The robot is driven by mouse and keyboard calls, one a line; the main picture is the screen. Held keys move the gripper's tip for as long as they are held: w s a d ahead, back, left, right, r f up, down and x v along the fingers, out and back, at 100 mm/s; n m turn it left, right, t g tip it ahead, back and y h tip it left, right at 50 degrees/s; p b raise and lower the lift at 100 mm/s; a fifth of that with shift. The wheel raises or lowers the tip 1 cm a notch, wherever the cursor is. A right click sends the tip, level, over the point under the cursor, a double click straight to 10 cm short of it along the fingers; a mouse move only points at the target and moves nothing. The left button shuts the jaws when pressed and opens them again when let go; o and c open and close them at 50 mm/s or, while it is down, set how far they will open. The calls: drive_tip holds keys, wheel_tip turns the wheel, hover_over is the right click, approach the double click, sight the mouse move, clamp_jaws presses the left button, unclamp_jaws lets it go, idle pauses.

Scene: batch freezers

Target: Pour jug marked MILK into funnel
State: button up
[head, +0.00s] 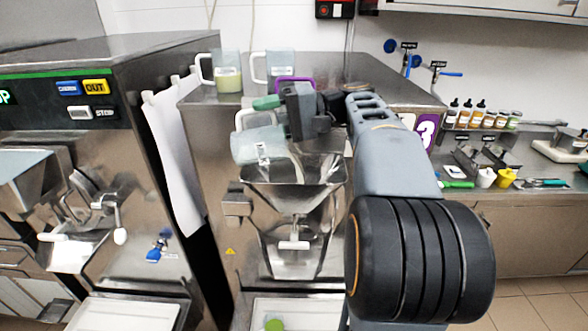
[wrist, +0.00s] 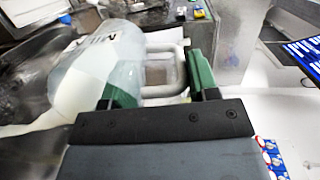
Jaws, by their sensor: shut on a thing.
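The jug marked MILK (wrist: 88,75) is a translucent jug with a pale handle, and part of its label shows in the wrist view. My gripper (wrist: 168,80), with green fingers, is shut on its handle. In the head view the jug (head: 258,147) is tilted on its side above the funnel (head: 290,181), its mouth end toward the left. My gripper (head: 268,103) is above the funnel at the upper right of the jug. The funnel is a wide steel hopper on the front of the middle machine. I cannot tell whether milk is flowing.
Two more jugs, one with pale yellow-green contents (head: 229,78) and another (head: 280,64), stand on the machine top behind. A purple item (head: 298,85) is near them. The left machine (head: 110,110) stands close by. A counter with bottles (head: 467,112) is at right.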

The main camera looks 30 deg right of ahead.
drive_tip(key=shift+s+d+r+t+y, duration=0.2)
drive_tip(key=shift+d+t+y, duration=0.2)
drive_tip(key=shift+y, duration=0.2)
idle(0.3)
drive_tip(key=shift+s+d+r+t+y+b, duration=0.15)
drive_tip(key=shift+s+d+t+y+b, duration=0.15)
drive_tip(key=shift+d+y+b, duration=0.35)
idle(0.5)
